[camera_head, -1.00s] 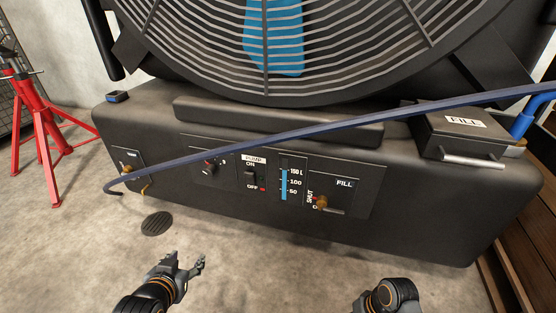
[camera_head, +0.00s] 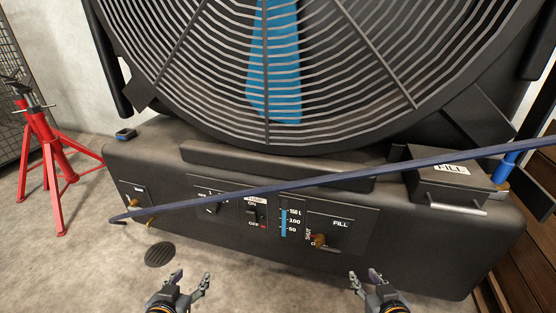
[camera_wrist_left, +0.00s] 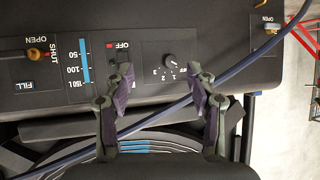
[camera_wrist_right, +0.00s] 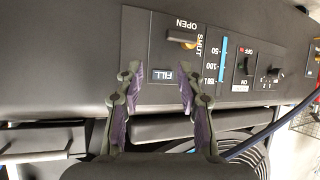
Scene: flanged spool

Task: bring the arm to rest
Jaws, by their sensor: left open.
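My left gripper (camera_head: 189,284) is at the bottom of the head view, left of centre, in front of the black fan base (camera_head: 405,245). Its jaws are apart and empty, and they show in the left wrist view (camera_wrist_left: 164,80). My right gripper (camera_head: 368,281) is at the bottom, right of centre. Its jaws are also apart and empty in the right wrist view (camera_wrist_right: 158,80). Neither gripper touches the panel. The panel has a brass fill valve (camera_head: 319,240), a level gauge (camera_head: 284,222), a pump switch (camera_head: 252,215) and a dial (camera_head: 212,208).
A blue hose (camera_head: 300,187) runs slanting across the front of the base. A large fan grille (camera_head: 345,70) stands above. A red stand (camera_head: 57,160) is at the left, and a floor drain (camera_head: 159,254) lies in front. Wooden steps (camera_head: 520,255) are at the right.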

